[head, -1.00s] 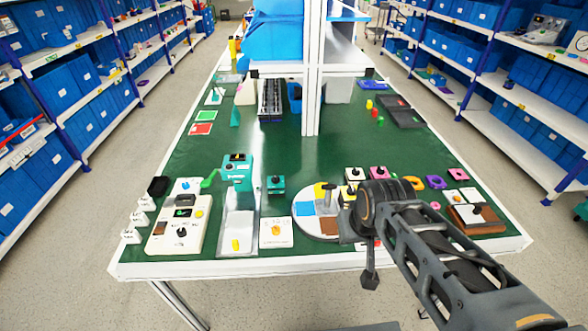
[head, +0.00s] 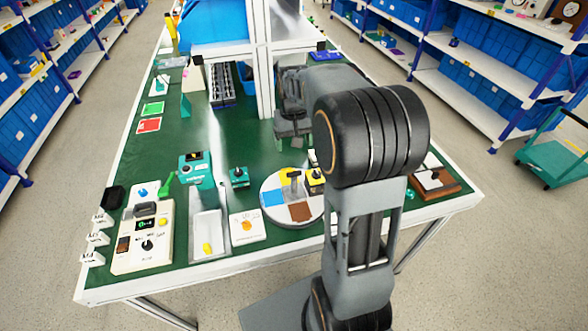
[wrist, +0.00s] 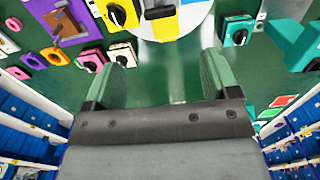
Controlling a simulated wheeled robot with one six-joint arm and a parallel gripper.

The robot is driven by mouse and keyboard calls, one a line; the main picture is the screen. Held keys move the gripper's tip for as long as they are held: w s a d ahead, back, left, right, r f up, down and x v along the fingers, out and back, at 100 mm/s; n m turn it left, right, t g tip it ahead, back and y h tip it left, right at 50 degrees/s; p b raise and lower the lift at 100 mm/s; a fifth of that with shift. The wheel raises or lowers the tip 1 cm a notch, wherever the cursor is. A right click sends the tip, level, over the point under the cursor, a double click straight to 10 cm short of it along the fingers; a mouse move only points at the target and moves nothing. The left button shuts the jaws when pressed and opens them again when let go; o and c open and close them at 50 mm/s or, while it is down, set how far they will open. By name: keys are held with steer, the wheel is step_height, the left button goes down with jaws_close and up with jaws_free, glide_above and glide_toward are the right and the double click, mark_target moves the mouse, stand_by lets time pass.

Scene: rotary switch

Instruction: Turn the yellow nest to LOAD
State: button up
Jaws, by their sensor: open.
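A round white turntable (head: 312,215) stands near the table's front edge. Its top has blue, white, brown and yellow sectors, with a grey handle (head: 292,184) over the middle. The yellow sector (head: 289,174) is on the far side; it also shows in the wrist view (wrist: 160,28), beyond my fingers. I cannot read a LOAD mark. My gripper (head: 292,138) is above the table behind the turntable, pointing down. In the wrist view my gripper (wrist: 163,75) is open and empty, with green table between the fingers, apart from the turntable.
A yellow switch box (head: 315,181) with a black knob stands close beside the turntable. A white post (head: 262,70) rises behind. My arm hides much of the table's right side.

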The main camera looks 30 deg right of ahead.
mark_target(294, 172)
step_height(294, 172, down, 12)
steer(key=shift+f, duration=0.15)
stand_by(0.3)
steer(key=c, duration=1.3)
steer(key=shift+d, duration=0.1)
